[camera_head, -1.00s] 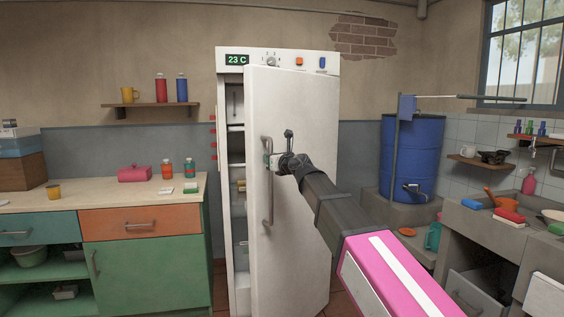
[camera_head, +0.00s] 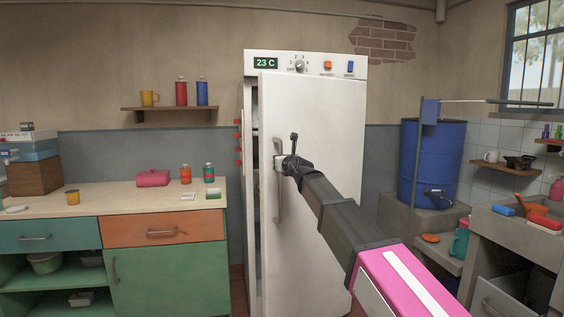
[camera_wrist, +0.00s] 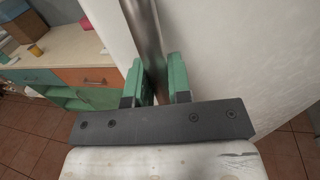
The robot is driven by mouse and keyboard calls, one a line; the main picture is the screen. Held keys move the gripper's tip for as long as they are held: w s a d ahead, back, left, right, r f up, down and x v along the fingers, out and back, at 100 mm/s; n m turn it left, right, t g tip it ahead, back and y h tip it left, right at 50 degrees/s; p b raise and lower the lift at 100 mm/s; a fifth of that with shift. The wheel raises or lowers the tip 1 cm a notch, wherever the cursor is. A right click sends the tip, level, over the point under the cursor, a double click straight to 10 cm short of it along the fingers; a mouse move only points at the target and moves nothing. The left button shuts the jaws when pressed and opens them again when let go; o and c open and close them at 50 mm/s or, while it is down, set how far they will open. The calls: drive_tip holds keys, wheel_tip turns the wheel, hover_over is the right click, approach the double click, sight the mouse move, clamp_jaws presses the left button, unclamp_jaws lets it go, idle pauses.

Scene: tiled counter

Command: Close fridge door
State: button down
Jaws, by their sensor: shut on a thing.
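The white fridge (camera_head: 350,72) stands against the back wall. Its door (camera_head: 325,120) is slightly ajar, with a narrow dark gap along its left edge. A vertical metal handle (camera_head: 279,205) runs along the left side of the door and also shows in the wrist view (camera_wrist: 145,35). My gripper (camera_head: 282,164) is at the upper part of the handle. In the wrist view the green fingers of my gripper (camera_wrist: 158,84) sit on both sides of the handle and are shut on it. The fridge's inside is almost fully hidden.
A counter with green and orange fronts (camera_head: 166,272) stands left of the fridge. A blue barrel (camera_head: 433,170) on a concrete block and a sink counter (camera_head: 520,225) are on the right. Tiled floor (camera_wrist: 35,140) shows below my gripper.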

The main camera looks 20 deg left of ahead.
drive_tip(key=c, duration=1.1)
unclamp_jaws()
drive_tip(key=v, duration=1)
drive_tip(key=shift+s+d, duration=0.25)
drive_tip(key=shift+d, duration=0.1)
